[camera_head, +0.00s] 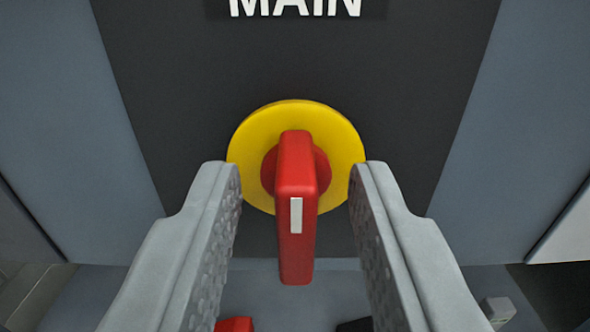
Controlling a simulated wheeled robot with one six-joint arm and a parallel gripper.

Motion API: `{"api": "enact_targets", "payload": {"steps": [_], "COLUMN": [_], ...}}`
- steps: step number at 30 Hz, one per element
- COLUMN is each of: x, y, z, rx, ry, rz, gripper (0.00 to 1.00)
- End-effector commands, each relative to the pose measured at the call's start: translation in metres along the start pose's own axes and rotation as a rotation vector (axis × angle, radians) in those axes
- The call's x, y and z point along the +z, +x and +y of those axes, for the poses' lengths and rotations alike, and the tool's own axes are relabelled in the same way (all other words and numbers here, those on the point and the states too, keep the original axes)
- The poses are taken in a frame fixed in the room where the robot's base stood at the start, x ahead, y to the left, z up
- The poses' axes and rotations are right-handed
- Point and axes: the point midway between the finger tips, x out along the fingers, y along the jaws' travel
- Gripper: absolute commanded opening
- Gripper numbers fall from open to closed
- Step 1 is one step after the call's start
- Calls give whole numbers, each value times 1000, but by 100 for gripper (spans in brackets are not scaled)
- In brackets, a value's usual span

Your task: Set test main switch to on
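The main switch has a red handle (296,235) on a round yellow plate (248,140). It is mounted on a dark panel (180,110) under a white label reading MAIN (295,6). The handle stands upright in the picture, with a small white mark on its lower front. My gripper (295,185) is open, with one grey finger on each side of the handle. A gap shows between the handle and each finger, so neither finger appears to touch it.
Blue-grey panel surfaces flank the dark panel on the left (70,130) and right (520,140). Below, a red part (234,325) and a dark part (355,325) show at the bottom edge. A small grey block (498,309) is at the lower right.

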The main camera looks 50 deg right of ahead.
Motion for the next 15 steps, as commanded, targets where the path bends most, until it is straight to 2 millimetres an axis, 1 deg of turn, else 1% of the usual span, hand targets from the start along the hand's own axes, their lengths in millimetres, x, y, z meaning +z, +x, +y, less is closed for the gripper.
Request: {"api": "enact_targets", "payload": {"steps": [7,8,12,15], "x": [0,0,0,0], "y": [1,1,0,0], "z": [0,0,0,0], "rx": [0,0,0,0], "ry": [0,0,0,0], "rz": [0,0,0,0], "gripper": [33,29,1,0]}}
